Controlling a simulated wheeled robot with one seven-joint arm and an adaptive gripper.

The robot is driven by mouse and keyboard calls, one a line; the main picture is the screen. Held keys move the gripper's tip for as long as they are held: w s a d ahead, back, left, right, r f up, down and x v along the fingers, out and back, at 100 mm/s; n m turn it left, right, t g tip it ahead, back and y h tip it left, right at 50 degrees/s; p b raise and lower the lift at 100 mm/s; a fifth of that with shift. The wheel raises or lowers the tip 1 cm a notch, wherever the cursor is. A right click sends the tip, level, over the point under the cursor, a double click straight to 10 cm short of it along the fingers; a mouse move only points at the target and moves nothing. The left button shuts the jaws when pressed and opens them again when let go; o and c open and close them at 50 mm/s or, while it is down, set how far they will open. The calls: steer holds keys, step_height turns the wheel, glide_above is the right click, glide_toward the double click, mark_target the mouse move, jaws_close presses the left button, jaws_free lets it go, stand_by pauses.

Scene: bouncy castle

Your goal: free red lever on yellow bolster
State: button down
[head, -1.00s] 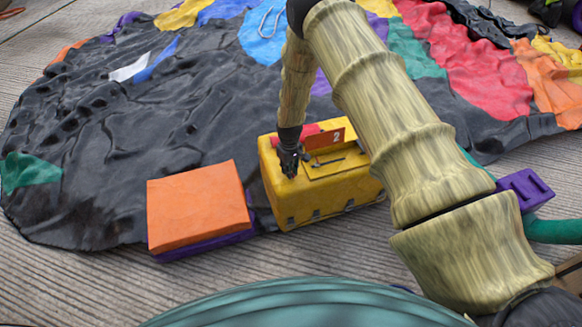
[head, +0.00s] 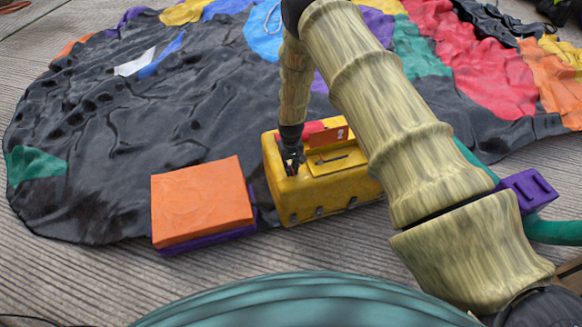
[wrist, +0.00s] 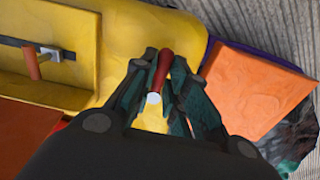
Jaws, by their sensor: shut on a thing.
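The yellow bolster (head: 330,205) stands on the plank floor at the deflated castle's edge, with an orange plate marked 2 on top. In the head view my gripper (head: 292,163) is at the bolster's left end, pointing down. In the wrist view the red lever (wrist: 162,66) stands between my gripper's dark fingers (wrist: 165,75), which are shut on it. A pale round end shows at the lever's near side. The lever's base is hidden by the fingers. The bolster's yellow top (wrist: 140,30) lies behind and below.
An orange-topped block (head: 202,200) with a purple base sits left of the bolster; it also shows in the wrist view (wrist: 255,90). A slot with a small orange-red handle (wrist: 32,64) is on the bolster. The crumpled black sheet (head: 110,130) spreads behind.

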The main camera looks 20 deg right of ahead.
steer(key=c, duration=1.5)
jaws_free()
steer(key=shift+o, duration=0.2)
step_height(320, 180, up, 12)
